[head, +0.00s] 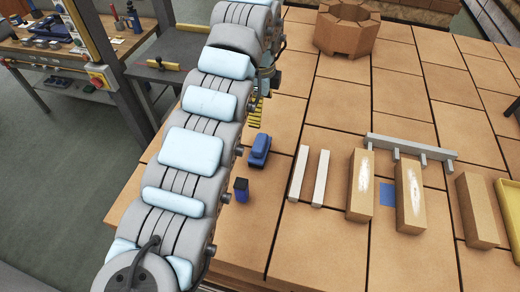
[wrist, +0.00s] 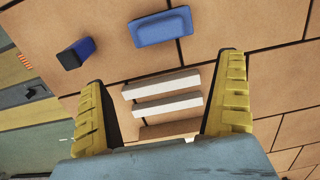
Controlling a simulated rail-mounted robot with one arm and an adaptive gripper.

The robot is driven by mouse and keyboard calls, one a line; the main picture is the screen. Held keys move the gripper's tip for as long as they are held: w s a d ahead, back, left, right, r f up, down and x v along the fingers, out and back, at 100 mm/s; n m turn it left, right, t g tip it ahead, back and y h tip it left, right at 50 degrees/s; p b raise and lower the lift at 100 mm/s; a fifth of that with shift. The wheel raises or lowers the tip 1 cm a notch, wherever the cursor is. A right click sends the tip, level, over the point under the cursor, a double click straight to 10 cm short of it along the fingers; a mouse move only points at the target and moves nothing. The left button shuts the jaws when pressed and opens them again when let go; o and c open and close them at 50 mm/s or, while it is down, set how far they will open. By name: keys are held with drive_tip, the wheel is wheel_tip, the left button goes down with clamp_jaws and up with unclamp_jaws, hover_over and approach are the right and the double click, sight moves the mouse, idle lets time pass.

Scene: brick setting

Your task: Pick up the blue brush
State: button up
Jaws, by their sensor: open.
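A blue brush-like object (head: 259,149) lies on the tan tiled table, just right of my arm in the head view. It also shows near the top of the wrist view (wrist: 161,27), as a blue oblong with a raised rim. I take it for the blue brush; its bristles cannot be made out. My gripper (wrist: 162,78) is open and empty, its yellow ribbed fingers wide apart. The blue object lies beyond the fingertips, not between them. In the head view my arm mostly hides my gripper; a yellow bit (head: 256,113) shows behind the blue object.
A small dark blue block with a black end (head: 241,187) stands close by, beside my arm. Two white bars (head: 299,175) lie to the right. Further right are tan bricks (head: 361,186), a grey rack (head: 410,147) and a yellow tray (head: 511,205). A brick ring (head: 346,38) stands behind.

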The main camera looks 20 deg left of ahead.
drive_tip(key=p, duration=0.2)
hover_over(260, 142)
drive_tip(key=f, duration=0.9)
drive_tip(key=shift+s+d+f, duration=0.1)
drive_tip(key=shift+d+f, duration=0.1)
drive_tip(key=shift+f, duration=0.2)
drive_tip(key=shift+a+f+p, duration=0.2)
drive_tip(key=shift+f+p, duration=0.25)
drive_tip(key=shift+f, duration=2.55)
drive_tip(key=c, duration=1)
